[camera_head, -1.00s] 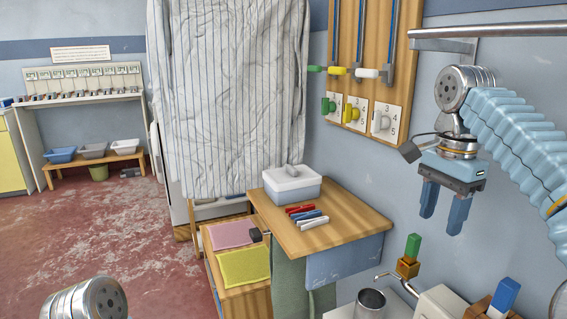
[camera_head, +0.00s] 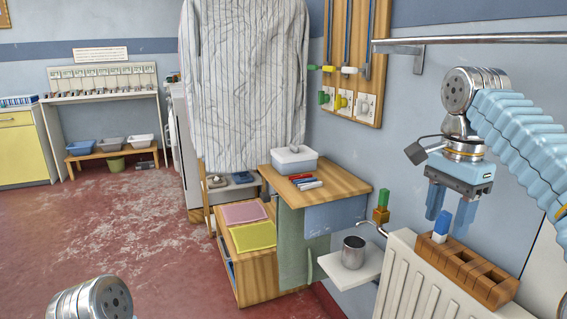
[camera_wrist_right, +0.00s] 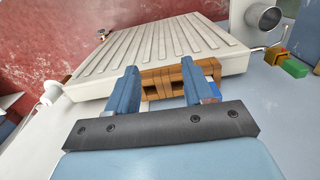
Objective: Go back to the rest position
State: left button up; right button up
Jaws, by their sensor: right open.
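My right gripper (camera_head: 450,206) hangs at the right in the head view with its blue fingers apart and pointing down. It is open and empty. In the wrist view its two blue fingers (camera_wrist_right: 154,94) are apart, with a wooden block rack (camera_wrist_right: 161,79) beyond them. The same slotted rack (camera_head: 468,270) sits on the white radiator at the lower right in the head view. A metal arm joint (camera_head: 92,300) of mine shows at the lower left. My left gripper is not visible.
A metal cup (camera_head: 352,252) stands on a small white shelf left of the radiator (camera_head: 405,284). A rail (camera_head: 470,39) runs along the wall above my right arm. A wooden table (camera_head: 335,186) holds a white-lidded box (camera_head: 294,159). The red floor at left is clear.

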jog(key=w+a+f+n+y, duration=0.1)
jog(key=w+a+f+n, duration=0.25)
jog(key=f, duration=0.85)
jog(key=w+a+f+n+y, duration=0.15)
jog(key=a+f, duration=0.25)
jog(key=f, duration=0.7)
jog(key=w+a+f+n, duration=0.3)
jog(key=w+a+f, duration=0.1)
jog(key=f, duration=0.8)
jog(key=s+a+f+n+y, duration=0.1)
jog(key=s+a+f, duration=0.15)
jog(key=f, duration=0.35)
jog(key=s+a+f+n, duration=0.1)
jog(key=s+f, duration=0.2)
jog(key=f, duration=0.3)
jog(key=s+a+f+n, duration=0.1)
jog(key=s+f, duration=0.5)
jog(key=s, duration=0.3)
jog(key=s+a+f+n, duration=0.1)
jog(key=s+f, duration=0.6)
jog(key=s, duration=0.3)
jog(key=shift+s+a+t+y, duration=0.15)
jog(key=shift+a+t+y, duration=0.1)
jog(key=shift+t+y, duration=0.1)
jog(key=shift+c, duration=0.5)
